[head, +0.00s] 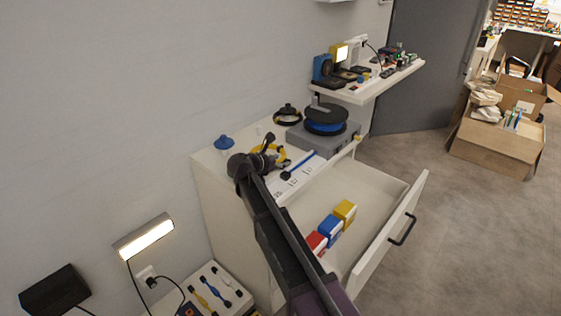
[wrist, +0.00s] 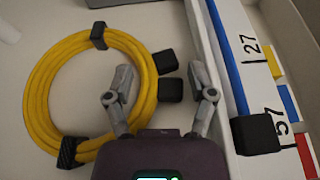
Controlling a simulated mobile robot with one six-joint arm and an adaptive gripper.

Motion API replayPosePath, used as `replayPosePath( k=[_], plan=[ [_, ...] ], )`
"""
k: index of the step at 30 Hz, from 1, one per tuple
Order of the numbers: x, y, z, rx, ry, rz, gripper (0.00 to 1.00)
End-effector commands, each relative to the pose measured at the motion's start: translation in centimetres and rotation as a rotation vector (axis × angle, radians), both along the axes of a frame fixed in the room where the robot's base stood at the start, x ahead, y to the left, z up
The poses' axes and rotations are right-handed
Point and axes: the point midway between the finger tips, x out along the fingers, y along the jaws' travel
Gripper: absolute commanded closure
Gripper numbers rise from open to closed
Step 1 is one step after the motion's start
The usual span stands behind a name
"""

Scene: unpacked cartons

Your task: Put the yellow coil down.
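The yellow coil (wrist: 45,90) is a ring of cable with black ties and two black plug ends. It appears to lie flat on the white cabinet top (head: 212,160). In the head view the coil (head: 282,156) is partly hidden by my arm. My gripper (wrist: 161,74) is open, with its fingers wide apart. In the wrist view the left finger is inside the ring and the right finger is outside it. The coil's right side passes between them with a gap to the right finger. In the head view my gripper (head: 268,148) is at the coil.
A blue cable (wrist: 232,65) with a black end lies along the numbered white strip (wrist: 283,100) at right. The drawer (head: 375,180) is open, with red, blue and yellow boxes inside. A grey device (head: 345,135), a blue-lidded jar (head: 224,143) and a black-and-yellow roll (head: 287,115) stand nearby.

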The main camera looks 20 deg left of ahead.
Motion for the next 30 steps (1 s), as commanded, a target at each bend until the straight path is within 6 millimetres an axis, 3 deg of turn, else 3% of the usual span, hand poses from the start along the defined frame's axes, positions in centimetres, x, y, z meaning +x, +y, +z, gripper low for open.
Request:
replayPosePath(
  k=[14, 20, 30],
  plan=[
    [0.0, 0.0, 0.4, 0.000, 0.000, 0.000, 0.26],
    [-1.6, 0.8, 1.2, 0.000, 0.000, 0.002, 0.26],
    [-6.1, 2.9, 3.4, 0.000, 0.000, 0.002, 0.26]
  ],
)
